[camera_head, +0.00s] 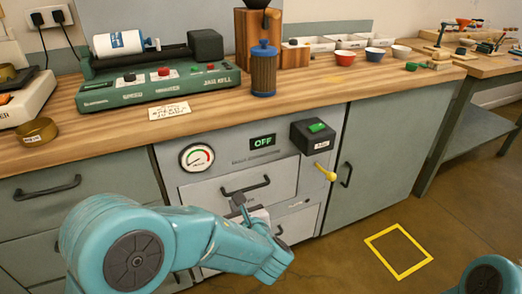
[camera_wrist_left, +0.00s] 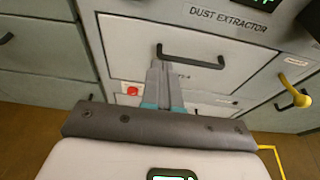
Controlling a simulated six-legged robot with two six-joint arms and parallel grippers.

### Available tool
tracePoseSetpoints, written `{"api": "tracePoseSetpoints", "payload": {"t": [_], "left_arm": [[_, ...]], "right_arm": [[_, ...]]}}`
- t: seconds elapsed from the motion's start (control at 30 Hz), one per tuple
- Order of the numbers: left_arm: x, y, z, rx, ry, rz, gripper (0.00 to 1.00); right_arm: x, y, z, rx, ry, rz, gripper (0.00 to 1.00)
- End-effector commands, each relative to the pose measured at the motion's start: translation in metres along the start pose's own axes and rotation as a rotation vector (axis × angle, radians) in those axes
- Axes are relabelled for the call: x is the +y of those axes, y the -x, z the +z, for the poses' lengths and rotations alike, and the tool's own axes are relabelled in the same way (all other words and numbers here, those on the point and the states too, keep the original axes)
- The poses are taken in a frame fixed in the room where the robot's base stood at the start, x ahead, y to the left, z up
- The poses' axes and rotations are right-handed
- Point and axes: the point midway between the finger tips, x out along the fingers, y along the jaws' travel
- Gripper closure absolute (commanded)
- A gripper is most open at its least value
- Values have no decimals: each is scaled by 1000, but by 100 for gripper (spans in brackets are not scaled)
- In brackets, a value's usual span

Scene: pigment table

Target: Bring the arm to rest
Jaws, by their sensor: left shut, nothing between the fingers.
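My left arm (camera_head: 135,250) comes in from the lower left, its forearm stretched to the right in front of the cabinet. My left gripper (camera_wrist_left: 158,72) is shut and empty; its two fingers lie together in the wrist view. In that view the fingertips overlap the dark handle (camera_wrist_left: 195,53) of the grey drawer; whether they touch it cannot be told. In the head view the fingers are small and partly hidden by my wrist. A teal part of mine (camera_head: 488,280) shows at the lower right, but no right gripper is in view.
The dust extractor panel has a gauge (camera_head: 197,157), an "OFF" display (camera_head: 263,141), a black switch box (camera_head: 313,135) and a yellow lever (camera_head: 326,173). The wooden worktop (camera_head: 215,112) carries a green jar mill (camera_head: 160,85) and a blue-lidded jar (camera_head: 263,70). Floor near the yellow square (camera_head: 398,251) is clear.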

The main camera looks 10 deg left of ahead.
Motion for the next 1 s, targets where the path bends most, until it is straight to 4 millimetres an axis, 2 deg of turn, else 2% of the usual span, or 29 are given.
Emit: {"api": "tracePoseSetpoints", "payload": {"t": [0.07,0.17,0.27,0.33,0.4,0.47,0.5,0.6,0.7,0.77,0.87,1.0], "left_arm": [[2,0,-4,14,3,5,100],[15,-5,-33,114,26,40,100],[42,-4,-92,323,94,127,100],[66,6,-145,514,183,223,100],[88,27,-196,709,305,348,100],[105,53,-237,872,440,480,100],[113,74,-263,979,554,587,100],[119,127,-312,1189,912,905,100],[112,158,-336,1254,1269,1196,100],[108,164,-343,1238,1464,1343,100],[105,164,-352,1143,1763,1551,100],[115,152,-363,895,2131,1774,100]], "right_arm": [[0,0,0,0,0,0,57],[0,0,0,0,0,0,57],[0,0,0,0,0,0,57],[0,0,0,0,0,0,57],[0,0,0,0,0,0,57],[0,0,0,0,0,0,57],[0,0,0,0,0,0,57],[0,0,0,0,0,0,57],[0,0,0,0,0,0,57],[0,0,0,0,0,0,57],[0,0,0,0,0,0,57],[0,0,0,0,0,0,57]]}}
